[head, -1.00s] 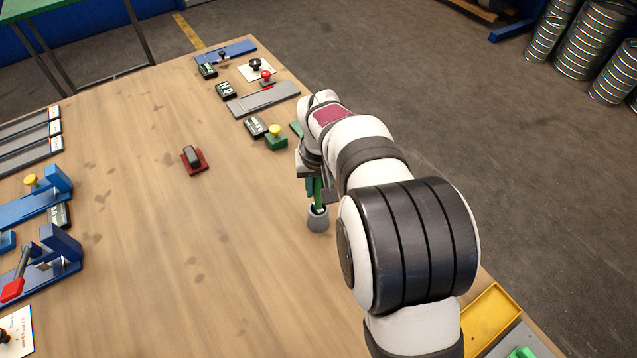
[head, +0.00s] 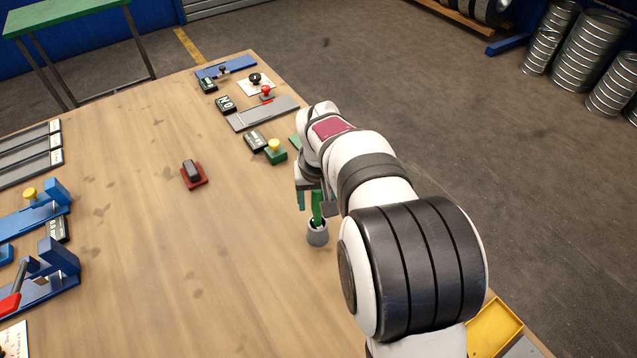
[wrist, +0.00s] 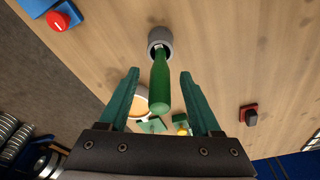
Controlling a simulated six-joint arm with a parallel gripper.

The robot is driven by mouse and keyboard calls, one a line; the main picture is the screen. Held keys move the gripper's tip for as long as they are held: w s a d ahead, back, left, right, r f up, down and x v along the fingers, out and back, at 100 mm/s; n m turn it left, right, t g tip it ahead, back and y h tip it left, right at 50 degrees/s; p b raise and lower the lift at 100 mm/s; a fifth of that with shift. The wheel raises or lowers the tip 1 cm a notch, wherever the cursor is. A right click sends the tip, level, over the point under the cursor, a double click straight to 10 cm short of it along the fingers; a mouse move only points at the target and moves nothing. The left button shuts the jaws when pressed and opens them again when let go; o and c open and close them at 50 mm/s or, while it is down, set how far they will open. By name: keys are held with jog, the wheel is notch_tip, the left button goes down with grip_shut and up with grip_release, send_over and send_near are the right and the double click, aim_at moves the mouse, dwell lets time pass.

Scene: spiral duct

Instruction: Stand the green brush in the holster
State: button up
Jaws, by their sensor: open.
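The green brush (head: 317,206) stands with its lower end inside the grey holster (head: 317,235), a small round cup on the table. In the wrist view the brush (wrist: 160,85) rises from the holster (wrist: 160,36) with its handle end toward me, looking slightly tilted. The bristles are not visible. My gripper (head: 309,198) is over the holster, its left finger apart from the brush. In the wrist view my gripper (wrist: 160,73) is open, its two teal fingers on either side of the handle with gaps between.
A red block with a dark handle (head: 193,175) and a green block with a yellow knob (head: 275,151) sit on the table. Blue fixtures (head: 48,265) line the left. A yellow tray (head: 493,327) is at the lower right edge. The table left of the holster is clear.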

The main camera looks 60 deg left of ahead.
notch_tip(320, 180, up, 14)
jog(key=s+d, duration=0.1)
jog(key=d, duration=0.1)
jog(key=shift+f, duration=0.1)
jog(key=w+d+r+m, duration=0.1)
jog(key=w+d+m, duration=0.3)
jog(key=d, duration=0.8)
jog(key=w+d+r+m, duration=0.1)
jog(key=w+d+m, duration=0.25)
jog(key=d, duration=0.85)
jog(key=s+d+f+m, duration=0.3)
jog(key=s+d+m, duration=0.2)
jog(key=d, duration=0.3)
jog(key=s+d+f+m+g, duration=0.1)
jog(key=s+d+f+m, duration=0.3)
jog(key=s+d, duration=0.4)
jog(key=shift+s+d+m, duration=0.15)
jog(key=shift+d+m, duration=0.5)
jog(key=shift+m, duration=0.1)
